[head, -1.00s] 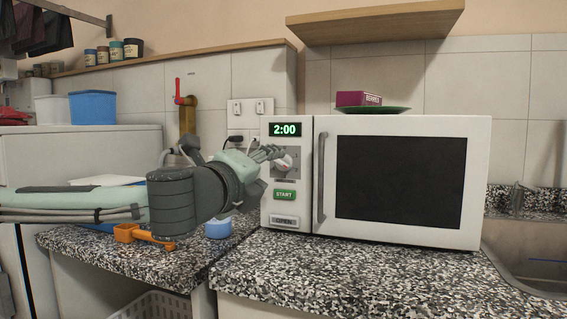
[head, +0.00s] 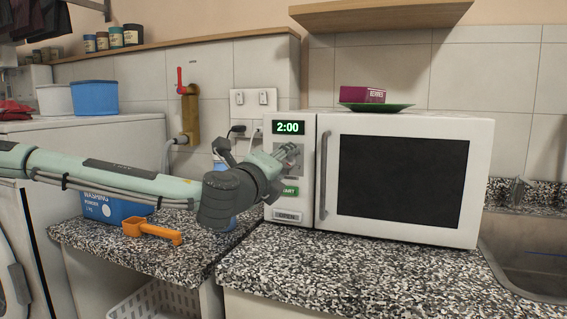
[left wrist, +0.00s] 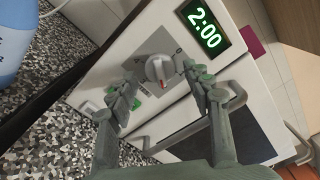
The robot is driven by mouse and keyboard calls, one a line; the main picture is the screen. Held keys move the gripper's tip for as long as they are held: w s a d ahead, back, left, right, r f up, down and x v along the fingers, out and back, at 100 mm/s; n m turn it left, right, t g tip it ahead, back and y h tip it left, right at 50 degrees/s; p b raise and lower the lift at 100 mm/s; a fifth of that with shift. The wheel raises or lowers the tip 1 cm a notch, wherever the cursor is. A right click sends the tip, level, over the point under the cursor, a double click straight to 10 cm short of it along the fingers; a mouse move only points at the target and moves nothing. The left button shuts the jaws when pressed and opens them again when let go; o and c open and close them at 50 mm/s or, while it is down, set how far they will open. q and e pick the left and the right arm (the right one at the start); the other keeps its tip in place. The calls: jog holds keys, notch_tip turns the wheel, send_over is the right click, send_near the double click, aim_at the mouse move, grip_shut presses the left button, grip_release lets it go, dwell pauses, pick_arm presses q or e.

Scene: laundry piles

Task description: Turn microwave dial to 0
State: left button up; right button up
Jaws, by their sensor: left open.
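The white microwave (head: 308,212) stands on the speckled counter, and its green display (head: 288,128) reads 2:00. In the head view my gripper mostly hides the dial. My left gripper (head: 284,155) is in front of the panel. In the left wrist view its two fingers (left wrist: 152,88) are open, one on each side of the dial. I cannot tell whether they touch it. My right gripper is not in view.
The microwave door handle (head: 323,175) is right of the panel. A green plate (head: 376,107) with a berries box (head: 362,95) sits on top. A washing powder box (head: 110,207) and orange scoop (head: 150,229) lie left. A sink (head: 530,248) is at right.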

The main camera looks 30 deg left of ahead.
pick_arm(q)
jog(key=shift+w, duration=0.15)
jog(key=shift+c, duration=0.2)
jog(key=c, duration=1.1)
